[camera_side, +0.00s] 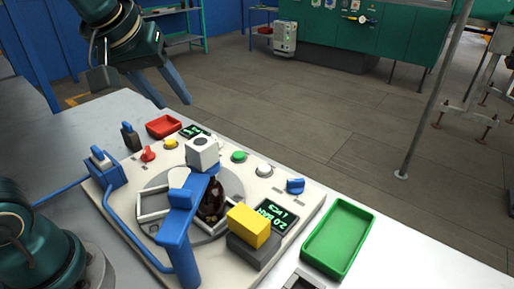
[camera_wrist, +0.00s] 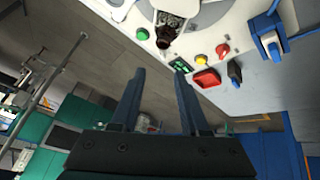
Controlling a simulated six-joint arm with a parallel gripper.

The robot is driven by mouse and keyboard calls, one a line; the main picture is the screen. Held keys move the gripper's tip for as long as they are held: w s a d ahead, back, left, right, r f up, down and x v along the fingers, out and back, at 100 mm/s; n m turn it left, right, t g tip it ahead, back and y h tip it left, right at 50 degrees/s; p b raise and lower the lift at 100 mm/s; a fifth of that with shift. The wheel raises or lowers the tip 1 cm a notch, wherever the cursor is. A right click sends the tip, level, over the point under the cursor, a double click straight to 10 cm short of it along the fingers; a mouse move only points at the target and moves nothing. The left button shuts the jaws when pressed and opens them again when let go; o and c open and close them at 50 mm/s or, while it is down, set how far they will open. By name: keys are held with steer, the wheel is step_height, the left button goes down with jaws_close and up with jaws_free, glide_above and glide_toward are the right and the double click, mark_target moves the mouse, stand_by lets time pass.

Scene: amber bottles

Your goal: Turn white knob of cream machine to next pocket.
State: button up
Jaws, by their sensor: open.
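The cream machine (camera_side: 120,205) has a grey round plate (camera_side: 233,178) with white-framed pockets. A white knob-like piece (camera_side: 179,178) stands at the plate's middle, partly hidden by a blue bracket. A separate white round cap (camera_side: 263,170) sits on the panel; it also shows in the wrist view (camera_wrist: 118,13). I cannot tell for certain which is the named knob. An amber bottle (camera_side: 213,203) stands upright on the plate's right side. My gripper (camera_side: 175,104) is open and empty, above and behind the machine, apart from both white pieces; its fingers also show in the wrist view (camera_wrist: 160,73).
A yellow block (camera_side: 249,226) sits at the front right. A red tray (camera_side: 163,126) and a green tray (camera_side: 338,238) flank the machine. A red knob (camera_side: 148,154) and green button (camera_side: 239,156) rise from the panel.

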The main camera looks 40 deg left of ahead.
steer(key=w+a+f+n+y, duration=0.1)
steer(key=w+a+f+n, duration=0.15)
steer(key=w, duration=0.55)
steer(key=n+g+y, duration=0.1)
steer(key=n+g, duration=0.1)
glide_toward(215, 136)
steer(key=shift+w+f+g, duration=0.25)
steer(key=shift+f+g, duration=0.1)
steer(key=shift+f, duration=0.25)
steer(key=shift+w+f+g, duration=0.25)
steer(key=shift+f+g, duration=0.1)
steer(key=shift+f, duration=0.3)
steer(key=shift+x, duration=2.6)
steer(key=shift+s+d, duration=0.1)
steer(key=shift+s, duration=0.05)
jaws_close()
